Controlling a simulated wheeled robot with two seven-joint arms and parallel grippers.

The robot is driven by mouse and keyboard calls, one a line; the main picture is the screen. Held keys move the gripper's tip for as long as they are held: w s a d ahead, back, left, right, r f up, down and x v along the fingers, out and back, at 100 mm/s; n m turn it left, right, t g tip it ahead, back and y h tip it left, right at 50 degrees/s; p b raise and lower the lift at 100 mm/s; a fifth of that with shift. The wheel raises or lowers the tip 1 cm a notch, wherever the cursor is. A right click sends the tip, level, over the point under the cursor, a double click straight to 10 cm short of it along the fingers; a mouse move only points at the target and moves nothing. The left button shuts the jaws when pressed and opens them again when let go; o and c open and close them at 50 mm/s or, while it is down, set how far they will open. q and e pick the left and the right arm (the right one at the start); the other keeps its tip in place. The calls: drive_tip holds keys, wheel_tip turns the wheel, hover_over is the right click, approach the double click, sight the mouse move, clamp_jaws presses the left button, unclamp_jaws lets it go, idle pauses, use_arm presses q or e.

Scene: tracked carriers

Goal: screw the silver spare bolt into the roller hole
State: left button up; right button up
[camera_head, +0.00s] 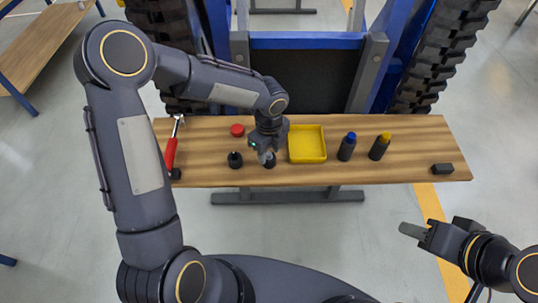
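My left gripper (266,157) points down over the middle of the wooden table, just left of the yellow tray (307,160). A small dark round part (270,163) stands right at its fingertips; I cannot tell whether the fingers hold it or whether they are open. A similar dark part (235,160) stands to the left, apart from the gripper. I cannot make out a silver bolt or a roller hole for certain. My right gripper (412,231) is in front of the table at the lower right, away from all objects; its finger opening is not clear.
The wooden table (420,140) also bears a red-handled tool (171,152), a red cap (237,130), a blue-topped bottle (347,147), a yellow-topped bottle (380,147) and a black block (442,169). A tracked carrier (436,50) stands behind. The table's right part has free room.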

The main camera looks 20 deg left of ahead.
use_arm(q)
clamp_jaws()
drive_tip(key=shift+r, duration=0.1)
